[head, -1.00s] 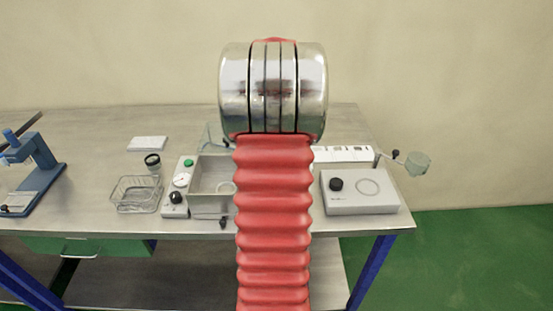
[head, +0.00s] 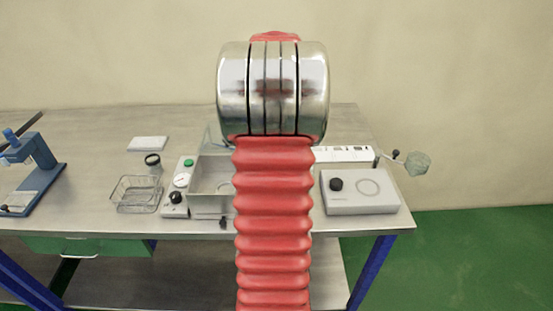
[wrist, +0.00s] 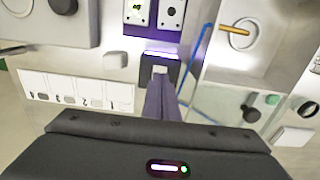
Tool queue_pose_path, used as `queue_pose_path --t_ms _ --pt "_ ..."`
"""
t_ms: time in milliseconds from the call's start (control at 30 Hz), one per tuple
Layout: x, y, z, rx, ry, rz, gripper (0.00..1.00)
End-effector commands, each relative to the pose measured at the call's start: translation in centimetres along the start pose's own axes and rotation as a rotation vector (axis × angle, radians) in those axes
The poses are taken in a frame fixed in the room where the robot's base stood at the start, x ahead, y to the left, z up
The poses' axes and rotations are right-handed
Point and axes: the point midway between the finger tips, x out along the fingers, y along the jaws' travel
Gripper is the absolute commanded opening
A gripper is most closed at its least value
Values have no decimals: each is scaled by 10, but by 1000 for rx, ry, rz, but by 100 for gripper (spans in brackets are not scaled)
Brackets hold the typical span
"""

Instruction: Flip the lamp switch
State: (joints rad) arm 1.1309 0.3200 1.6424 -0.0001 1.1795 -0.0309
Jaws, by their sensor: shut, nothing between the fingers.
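In the wrist view, my gripper (wrist: 161,76) has its dark fingers together and empty. The tips are over a small dark box (wrist: 155,49) with a purple glow along its upper edge; it may be the lamp switch, but no label can be read. A pale piece shows at the tips, and I cannot tell whether they touch it. The fingers cover part of the box. In the head view, my red and silver arm hides the gripper and the middle of the bench. I cannot make out a lamp for certain.
A numbered white strip (wrist: 75,92) lies left of the fingers. A metal bin (wrist: 245,67) and blue tube (wrist: 194,57) are to the right. The bench (head: 110,121) holds a wire basket (head: 137,194) and grey device (head: 360,205).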

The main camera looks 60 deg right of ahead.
Motion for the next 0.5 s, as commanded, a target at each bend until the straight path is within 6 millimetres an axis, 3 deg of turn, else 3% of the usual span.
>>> queue_pose_path --t_ms 500 --pt "-30 0 0 0 2 0 0"
